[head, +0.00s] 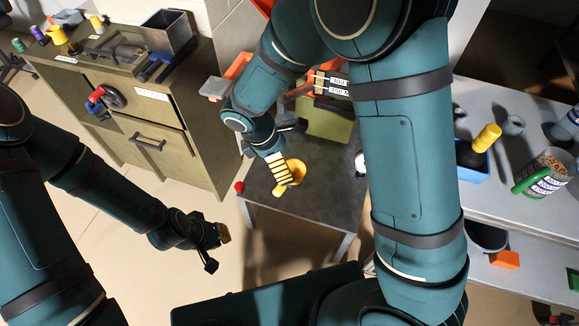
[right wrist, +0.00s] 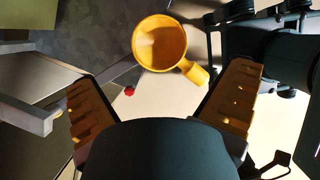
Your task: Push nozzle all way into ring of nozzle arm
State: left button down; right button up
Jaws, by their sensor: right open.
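A yellow round cup-like piece with a short stub (head: 294,171), which looks like the nozzle, is over the small grey table. In the right wrist view it (right wrist: 160,43) shows its open round mouth, with the stub pointing lower right. My right gripper (right wrist: 164,78) is open, its yellow-padded fingers spread either side of the view. The yellow piece appears beyond the fingers, with no visible grip on it. I cannot make out the nozzle arm's ring or how the piece sits in it. My left gripper (head: 217,248) is open and empty, above the floor to the left.
The small table (head: 325,195) has a red knob (head: 239,187) at its left corner. An olive cabinet (head: 150,125) stands left. Floor near my left gripper is clear.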

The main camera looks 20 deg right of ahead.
jog(key=shift+v, duration=2.1)
